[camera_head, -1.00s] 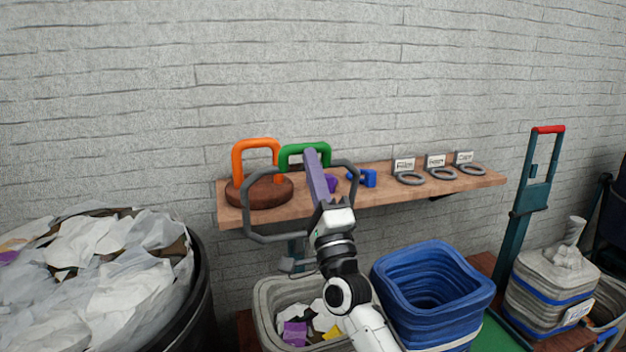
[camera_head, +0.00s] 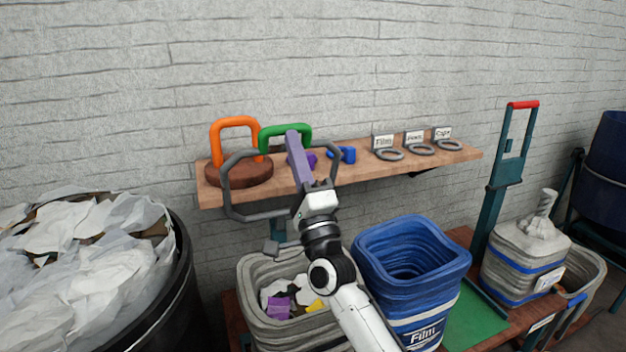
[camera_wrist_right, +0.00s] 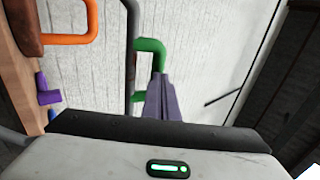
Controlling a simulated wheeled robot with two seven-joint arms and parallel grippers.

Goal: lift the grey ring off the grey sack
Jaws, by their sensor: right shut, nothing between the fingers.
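I cannot clearly make out a separate grey ring around the neck. Three small grey rings lie on the wooden shelf by labels, one of them the ring by the Film label (camera_head: 389,155). My right gripper (camera_head: 292,136) has long purple fingers, shut and empty, pointing up in front of the shelf, far left of the sack. The fingers show in the wrist view (camera_wrist_right: 163,95). My left gripper is out of view.
A grey hoop (camera_head: 226,190) surrounds my right fingers in the head view. Orange (camera_head: 237,121) and green (camera_head: 285,129) handles stand on the shelf. A blue bin (camera_head: 412,235) stands between my right arm and the sack. A black bin (camera_head: 170,300) of film is left.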

